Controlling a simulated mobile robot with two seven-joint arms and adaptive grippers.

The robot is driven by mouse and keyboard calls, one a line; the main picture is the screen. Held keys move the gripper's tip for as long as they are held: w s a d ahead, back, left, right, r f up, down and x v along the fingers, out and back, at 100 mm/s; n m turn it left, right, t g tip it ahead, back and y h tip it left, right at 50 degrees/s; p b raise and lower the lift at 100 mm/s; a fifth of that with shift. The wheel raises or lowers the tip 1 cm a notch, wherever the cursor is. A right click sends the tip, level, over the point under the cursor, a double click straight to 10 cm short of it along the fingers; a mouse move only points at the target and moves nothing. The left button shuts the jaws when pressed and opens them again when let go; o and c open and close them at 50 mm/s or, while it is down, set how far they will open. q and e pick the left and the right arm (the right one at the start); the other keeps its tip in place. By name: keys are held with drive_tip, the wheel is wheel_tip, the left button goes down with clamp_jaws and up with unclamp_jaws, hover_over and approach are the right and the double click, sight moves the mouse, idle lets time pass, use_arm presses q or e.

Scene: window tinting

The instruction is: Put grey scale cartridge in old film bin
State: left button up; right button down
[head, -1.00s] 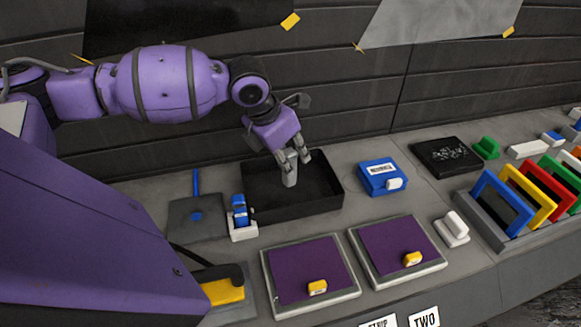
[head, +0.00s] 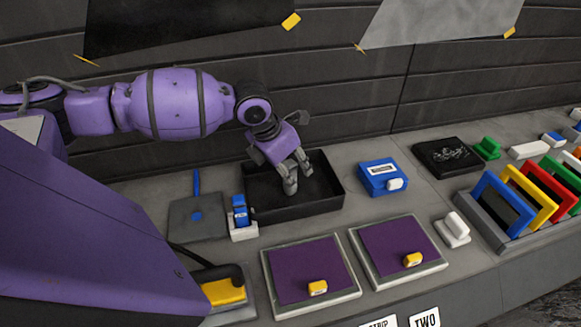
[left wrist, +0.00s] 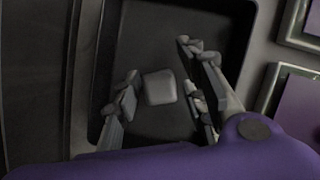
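The old film bin (head: 322,203) is a shallow black open tray at the middle of the bench in the head view. My left gripper (head: 297,182) reaches down into it from above with its fingers spread. In the left wrist view a small light grey block (left wrist: 160,87), which looks like the grey scale cartridge, lies on the dark bin floor (left wrist: 160,125). It sits between the open fingers of the left gripper (left wrist: 165,90), with gaps on both sides. In the head view the fingers hide the block. My right gripper is not in view.
A blue box (head: 382,177) stands right of the bin. A blue-and-white dispenser (head: 241,218) stands close to its left side. Two purple panels (head: 312,268) lie in front. A rack of coloured frames (head: 509,206) stands at the right. The dark wall is behind the bin.

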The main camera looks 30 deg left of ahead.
use_arm(q)
drive_tip(key=p+v, duration=0.1)
drive_tip(key=v, duration=1.1)
drive_tip(key=shift+r, duration=0.2)
drive_tip(key=shift+f, duration=0.1)
